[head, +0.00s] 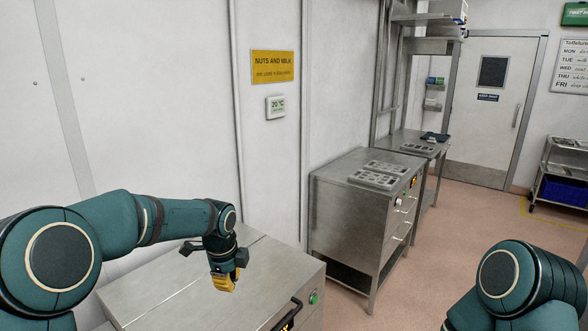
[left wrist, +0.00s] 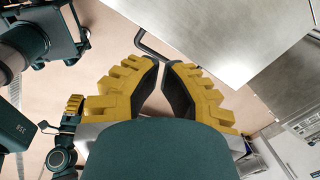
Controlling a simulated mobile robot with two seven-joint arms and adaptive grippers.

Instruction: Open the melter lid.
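The melter I take to be the steel cabinet (head: 180,282) in the near foreground of the head view, its flat top lid closed. A black bar handle (head: 288,316) is at its front edge, beside a green button. My left gripper (head: 224,285), with yellow fingers, hangs above the lid, behind and left of the handle. In the left wrist view, a narrow gap shows between its fingertips (left wrist: 165,64), with nothing between them. The handle (left wrist: 150,46) shows just beyond them, apart. A small yellow ribbed part at the left, seemingly my right gripper (left wrist: 75,104), is mostly hidden.
A second steel cabinet (head: 350,212) with moulds (head: 374,179) on top stands further back, and a steel table (head: 412,141) behind it. The wall (head: 180,110) runs along the left. Pink floor (head: 430,240) is clear to the right.

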